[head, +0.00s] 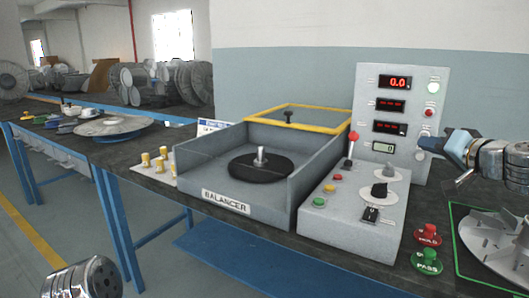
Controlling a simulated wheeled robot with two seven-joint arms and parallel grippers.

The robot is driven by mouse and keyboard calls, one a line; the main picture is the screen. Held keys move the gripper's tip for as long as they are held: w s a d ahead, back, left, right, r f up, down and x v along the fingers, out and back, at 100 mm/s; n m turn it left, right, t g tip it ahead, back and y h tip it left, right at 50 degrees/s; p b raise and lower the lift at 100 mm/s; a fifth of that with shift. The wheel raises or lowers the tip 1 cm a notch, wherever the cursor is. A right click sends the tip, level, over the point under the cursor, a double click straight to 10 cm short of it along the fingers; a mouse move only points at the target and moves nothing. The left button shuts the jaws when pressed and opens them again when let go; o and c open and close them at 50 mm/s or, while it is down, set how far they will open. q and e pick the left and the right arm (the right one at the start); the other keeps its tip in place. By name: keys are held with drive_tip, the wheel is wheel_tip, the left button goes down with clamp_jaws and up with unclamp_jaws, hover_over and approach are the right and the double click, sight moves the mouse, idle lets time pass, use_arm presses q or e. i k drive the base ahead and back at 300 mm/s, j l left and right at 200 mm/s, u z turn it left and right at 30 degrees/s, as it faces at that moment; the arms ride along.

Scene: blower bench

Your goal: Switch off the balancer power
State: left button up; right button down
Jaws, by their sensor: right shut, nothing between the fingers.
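The balancer (236,203) is a grey open box with a black disc (261,167) on a spindle. Its upright panel (365,80) has red lit displays, the top one reading 0.0 (395,83), and a pale green lamp (433,87). A red button (428,112) and round controls sit below the lamp. The sloped control box (345,222) carries a black rocker switch (370,214), a black knob (380,191) and a red-topped lever (352,143). My right gripper (425,145) is shut and empty at the panel's lower right, partly covering a control there; contact is unclear.
Red HOLD (427,235) and green PASS (426,262) buttons stand right of the control box. A bladed impeller (497,243) lies on a green-outlined mat at the right edge. My left arm shows at the bottom left.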

sight(370, 214)
drive_tip(key=k+j, duration=0.95)
